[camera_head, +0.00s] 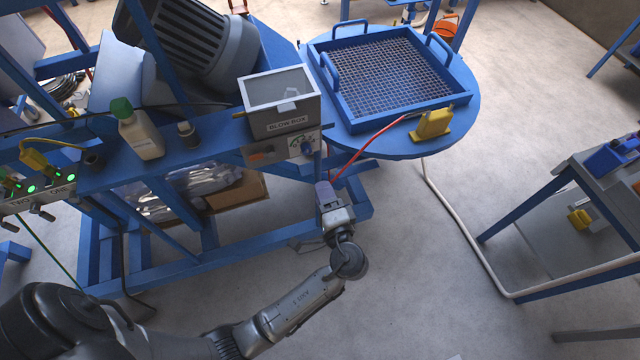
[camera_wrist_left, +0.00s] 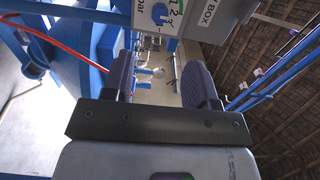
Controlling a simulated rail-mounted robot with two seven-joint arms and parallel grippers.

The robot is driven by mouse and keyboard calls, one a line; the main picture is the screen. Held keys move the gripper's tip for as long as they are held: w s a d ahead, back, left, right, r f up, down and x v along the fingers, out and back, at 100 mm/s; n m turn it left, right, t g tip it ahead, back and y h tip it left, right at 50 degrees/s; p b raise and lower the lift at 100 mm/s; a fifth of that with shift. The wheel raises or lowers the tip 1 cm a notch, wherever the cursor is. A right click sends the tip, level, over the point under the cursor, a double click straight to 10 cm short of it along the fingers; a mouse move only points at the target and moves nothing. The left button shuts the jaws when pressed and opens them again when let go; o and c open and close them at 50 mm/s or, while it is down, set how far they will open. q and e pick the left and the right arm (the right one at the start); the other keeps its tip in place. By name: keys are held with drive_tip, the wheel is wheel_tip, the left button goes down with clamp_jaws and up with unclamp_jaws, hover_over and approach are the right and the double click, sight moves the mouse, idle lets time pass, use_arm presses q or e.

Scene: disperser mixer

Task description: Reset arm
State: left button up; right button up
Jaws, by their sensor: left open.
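My left arm reaches in from the lower left of the head view, across the floor. My left gripper (camera_head: 328,194) is in front of the blue frame, just below the grey blow box (camera_head: 285,124) and its switch panel. In the left wrist view the gripper's two purple finger pads (camera_wrist_left: 160,76) stand wide apart with nothing held between them. The underside of the labelled box and a blue knob (camera_wrist_left: 160,13) show above and beyond the fingers there. The gripper appears apart from the panel. My right gripper is not in view.
A blue round table (camera_head: 400,148) carries a blue mesh tray (camera_head: 385,72) and a yellow block (camera_head: 432,124). A white bottle (camera_head: 140,134) stands on the blue frame at left. A red hose (camera_head: 372,142) runs close behind the gripper. Open floor lies to the right.

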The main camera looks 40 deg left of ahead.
use_arm(q)
drive_tip(key=shift+s+d, duration=0.1)
drive_tip(key=shift+d, duration=0.05)
idle(0.5)
drive_tip(key=s+d+f+n+g+h, duration=0.25)
drive_tip(key=f+n+h, duration=0.2)
drive_tip(key=h, duration=0.75)
drive_tip(key=s+a+f+g+h, duration=0.1)
drive_tip(key=s+f+g+h, duration=0.15)
drive_tip(key=s, duration=0.85)
drive_tip(key=s+a+f+g+h, duration=0.1)
drive_tip(key=s+f, duration=0.2)
drive_tip(key=s, duration=0.7)
wheel_tip(320, 180, up, 34)
drive_tip(key=p, duration=3.4)
drive_tip(key=shift+a, duration=0.15)
